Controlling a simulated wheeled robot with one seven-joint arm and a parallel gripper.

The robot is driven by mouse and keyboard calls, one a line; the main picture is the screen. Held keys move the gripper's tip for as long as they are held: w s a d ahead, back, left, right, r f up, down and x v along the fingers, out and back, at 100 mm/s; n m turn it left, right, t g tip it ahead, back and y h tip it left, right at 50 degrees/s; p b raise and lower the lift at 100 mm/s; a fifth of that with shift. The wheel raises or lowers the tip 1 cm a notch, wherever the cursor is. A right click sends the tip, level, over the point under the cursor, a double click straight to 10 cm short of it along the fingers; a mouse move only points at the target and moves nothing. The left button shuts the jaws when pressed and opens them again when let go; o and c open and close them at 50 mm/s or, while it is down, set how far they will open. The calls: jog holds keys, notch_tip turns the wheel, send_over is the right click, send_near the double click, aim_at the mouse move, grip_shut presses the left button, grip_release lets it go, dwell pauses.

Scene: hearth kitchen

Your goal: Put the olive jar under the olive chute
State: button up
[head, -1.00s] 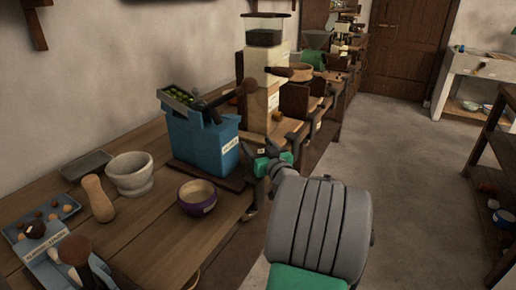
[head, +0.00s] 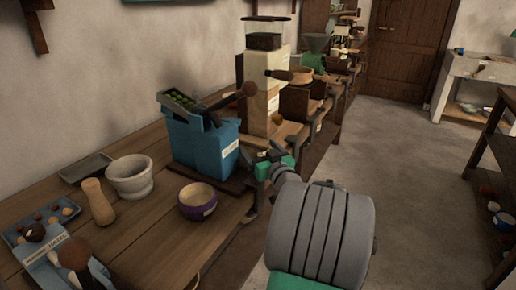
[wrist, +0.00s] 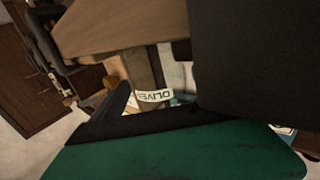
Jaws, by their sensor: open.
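A blue machine (head: 205,143) with a tray of green olives (head: 180,98) on top stands on the counter in the head view. The writing on its front label is too small to read. My gripper (head: 271,162) is open, close to the machine's right side at the counter's front edge. In the wrist view a white label (wrist: 154,96) reads like "OLIVES", just beyond a dark finger of my gripper (wrist: 160,108). I cannot tell whether this label is on the olive jar or the chute. No jar shows clearly in either view.
The floor (head: 400,150) to the right is clear.

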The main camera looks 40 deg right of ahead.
jog(key=v, duration=1.1)
jog(key=shift+s, duration=0.15)
